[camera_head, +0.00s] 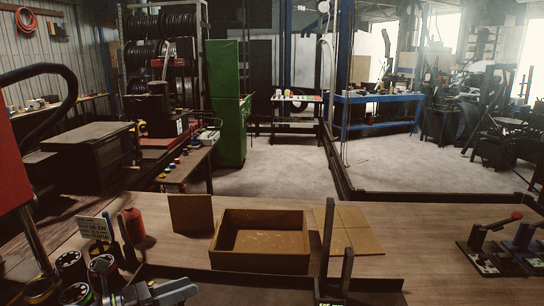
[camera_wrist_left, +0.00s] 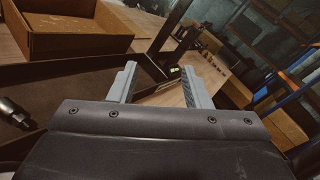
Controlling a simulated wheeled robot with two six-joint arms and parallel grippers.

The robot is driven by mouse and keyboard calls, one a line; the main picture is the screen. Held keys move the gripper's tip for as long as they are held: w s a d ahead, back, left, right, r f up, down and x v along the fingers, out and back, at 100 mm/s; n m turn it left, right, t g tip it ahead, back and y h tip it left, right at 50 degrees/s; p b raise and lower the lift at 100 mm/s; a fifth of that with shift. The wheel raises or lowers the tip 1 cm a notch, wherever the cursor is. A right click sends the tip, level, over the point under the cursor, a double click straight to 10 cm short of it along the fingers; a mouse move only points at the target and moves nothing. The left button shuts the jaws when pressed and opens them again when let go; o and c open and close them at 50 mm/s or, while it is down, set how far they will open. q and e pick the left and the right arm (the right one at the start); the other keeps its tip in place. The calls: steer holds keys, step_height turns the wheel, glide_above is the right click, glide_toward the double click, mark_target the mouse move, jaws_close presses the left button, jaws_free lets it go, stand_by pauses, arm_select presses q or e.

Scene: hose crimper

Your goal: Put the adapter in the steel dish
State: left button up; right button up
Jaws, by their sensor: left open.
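My left gripper (camera_head: 160,293) is at the bottom left of the head view, low over the front of the bench. In the left wrist view its two grey fingers (camera_wrist_left: 158,78) are spread apart, with nothing between them. A small shiny metal fitting (camera_wrist_left: 15,113) lies at the left edge of the wrist view, to the left of the fingers and apart from them. It may be the adapter, but I cannot tell. I cannot make out a steel dish in either view. My right gripper is not in view.
An open cardboard box (camera_head: 260,262) stands mid-bench; it also shows in the wrist view (camera_wrist_left: 70,45). A dark tray (camera_head: 190,277) lies before it, with a dark upright post (camera_head: 327,240).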

arm_select(q)
steer(key=s+a+r+n+t+y, duration=0.1)
steer(key=a+r+n+t+y, duration=0.1)
steer(key=a+n+t+y, duration=0.65)
steer(key=s+a+r+n+t+y, duration=0.15)
steer(key=n+t, duration=0.35)
steer(key=n, duration=0.8)
steer(key=s+a+f+n+g+y, duration=0.75)
steer(key=f+n+y, duration=0.4)
steer(key=n, duration=0.45)
steer(key=s+d+f+n+g+h, duration=0.3)
steer(key=s+f+g, duration=0.35)
steer(key=s, duration=0.35)
steer(key=s+d+f+n+g+h, duration=0.25)
steer(key=s+f+g, duration=0.25)
steer(key=s+f, duration=0.35)
step_height(320, 180, down, 24)
steer(key=a+f+g+b, duration=0.1)
steer(key=g, duration=0.1)
steer(key=s+d+f, duration=0.1)
steer(key=s+f, duration=1.4)
steer(key=f, duration=0.1)
steer(key=shift+s+f+g+h+b, duration=0.25)
steer(key=shift+f+g+h+b, duration=0.1)
steer(key=shift+f+b, duration=0.1)
